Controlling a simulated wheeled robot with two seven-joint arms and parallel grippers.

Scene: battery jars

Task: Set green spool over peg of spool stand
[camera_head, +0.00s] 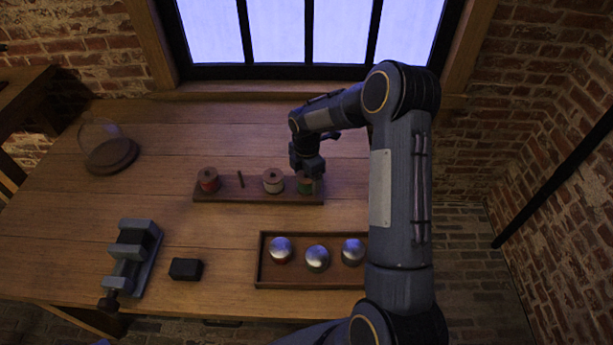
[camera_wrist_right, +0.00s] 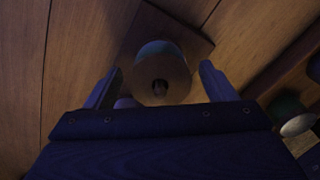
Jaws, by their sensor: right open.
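The green spool (camera_head: 305,187) is at the right end of the long dark wooden spool stand (camera_head: 241,194). My right gripper (camera_head: 308,172) is right above it and partly hides it in the head view. In the right wrist view the green spool (camera_wrist_right: 152,48) lies between the two open fingers (camera_wrist_right: 160,78), with a peg end showing in its centre hole. The fingers look apart from it. A bare peg (camera_head: 240,180) stands between the red spool (camera_head: 208,180) and the pale spool (camera_head: 273,180). My left gripper is not in view.
A wooden tray (camera_head: 262,270) with silver-topped jars is in front of the stand, partly behind my right arm. A vise (camera_head: 135,255) and a black block (camera_head: 186,269) are at front left. A glass dome on a round base (camera_head: 111,155) is at back left.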

